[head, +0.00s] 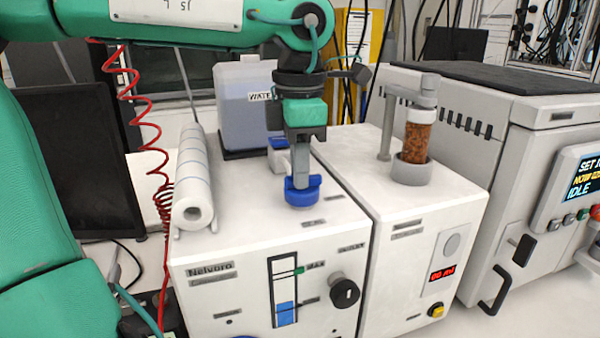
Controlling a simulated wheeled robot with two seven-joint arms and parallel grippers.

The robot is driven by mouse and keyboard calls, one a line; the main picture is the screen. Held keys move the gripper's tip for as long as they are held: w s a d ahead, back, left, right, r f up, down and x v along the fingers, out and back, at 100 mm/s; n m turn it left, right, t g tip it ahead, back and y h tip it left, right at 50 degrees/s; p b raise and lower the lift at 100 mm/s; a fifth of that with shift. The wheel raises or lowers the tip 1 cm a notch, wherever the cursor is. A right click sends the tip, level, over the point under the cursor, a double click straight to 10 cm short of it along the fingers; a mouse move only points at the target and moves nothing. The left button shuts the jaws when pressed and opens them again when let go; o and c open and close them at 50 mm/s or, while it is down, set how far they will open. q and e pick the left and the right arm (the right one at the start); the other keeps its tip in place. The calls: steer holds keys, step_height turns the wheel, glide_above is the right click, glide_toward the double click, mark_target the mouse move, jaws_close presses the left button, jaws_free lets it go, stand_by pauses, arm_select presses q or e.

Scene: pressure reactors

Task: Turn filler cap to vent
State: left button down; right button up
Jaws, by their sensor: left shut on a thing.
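A blue filler cap (303,192) sits on the top of the white Nelvpro unit (240,245). My left gripper (301,182) points straight down from above and is shut on the cap. The fingers hide the middle of the cap, and I cannot read its turn position or any marks beside it. Small labels lie on the unit's top near the cap, too small to read. My right gripper is not in view.
A water container (247,105) stands behind the cap. A paper roll (194,180) lies to the left. A column with brown granules (415,143) stands on the right-hand unit. A large machine with a display (578,178) is at far right.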

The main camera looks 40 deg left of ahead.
arm_select(q)
steer(key=shift+n+b, duration=0.3)
steer(key=shift+n, duration=0.5)
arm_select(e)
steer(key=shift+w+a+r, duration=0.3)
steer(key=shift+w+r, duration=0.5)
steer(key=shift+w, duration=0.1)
arm_select(q)
steer(key=c, duration=1.4)
jaws_free()
steer(key=shift+c, duration=0.2)
